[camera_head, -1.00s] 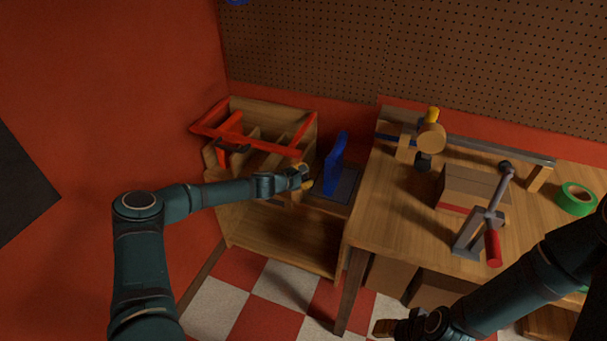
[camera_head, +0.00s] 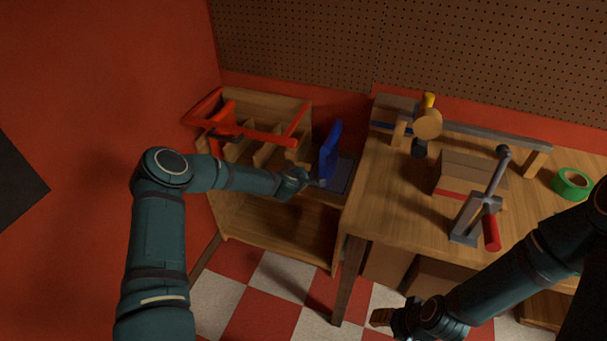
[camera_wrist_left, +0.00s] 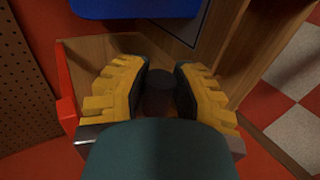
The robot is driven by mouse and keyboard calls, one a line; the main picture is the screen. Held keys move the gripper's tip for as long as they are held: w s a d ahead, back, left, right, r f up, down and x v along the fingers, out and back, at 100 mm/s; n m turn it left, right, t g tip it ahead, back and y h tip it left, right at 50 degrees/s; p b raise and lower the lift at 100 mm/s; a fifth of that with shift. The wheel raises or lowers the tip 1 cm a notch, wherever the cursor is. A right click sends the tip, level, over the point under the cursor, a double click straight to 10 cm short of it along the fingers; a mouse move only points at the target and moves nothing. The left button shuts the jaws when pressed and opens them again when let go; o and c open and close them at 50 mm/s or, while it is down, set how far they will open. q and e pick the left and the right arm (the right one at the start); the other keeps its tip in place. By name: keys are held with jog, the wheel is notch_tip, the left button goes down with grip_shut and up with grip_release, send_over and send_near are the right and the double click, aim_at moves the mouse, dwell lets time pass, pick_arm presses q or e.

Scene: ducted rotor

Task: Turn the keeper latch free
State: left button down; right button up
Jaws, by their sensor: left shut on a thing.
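In the left wrist view, the two yellow ribbed fingers of my left gripper (camera_wrist_left: 160,76) close around a dark cylindrical knob (camera_wrist_left: 160,94). The frames do not show clearly whether this knob is the keeper latch. In the head view my left gripper (camera_head: 312,183) is small and dark, just left of an upright blue part (camera_head: 330,154). The blue part stands beside a dark grey panel (camera_head: 343,176), and its edge shows at the top of the left wrist view (camera_wrist_left: 135,7).
A wooden unit with dividers (camera_head: 270,228) and a red frame (camera_head: 265,138) stands at the left. The wooden workbench (camera_head: 405,205) carries a clamp with a red handle (camera_head: 491,233), a box (camera_head: 470,178) and green tape (camera_head: 572,184). A checkered floor shows below.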

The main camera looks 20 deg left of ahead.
dwell(0.4)
pick_arm(q)
jog(key=c, duration=1)
grip_release()
jog(key=shift+s, duration=0.1)
jog(key=v, duration=1.1)
jog(key=shift+s+r, duration=0.25)
jog(key=shift+s, duration=0.1)
jog(key=s+d+f+m+g+h, duration=0.3)
jog(key=s+d+f+m, duration=0.3)
jog(key=s+d, duration=0.4)
jog(key=s+d+f+m+g, duration=0.1)
jog(key=s+d+m+g, duration=0.1)
jog(key=s+m, duration=0.3)
jog(key=s+d+f+m+g, duration=0.2)
jog(key=s+m+g, duration=0.2)
jog(key=s, duration=1)
jog(key=shift+m+g, duration=0.3)
jog(key=shift+m, duration=0.2)
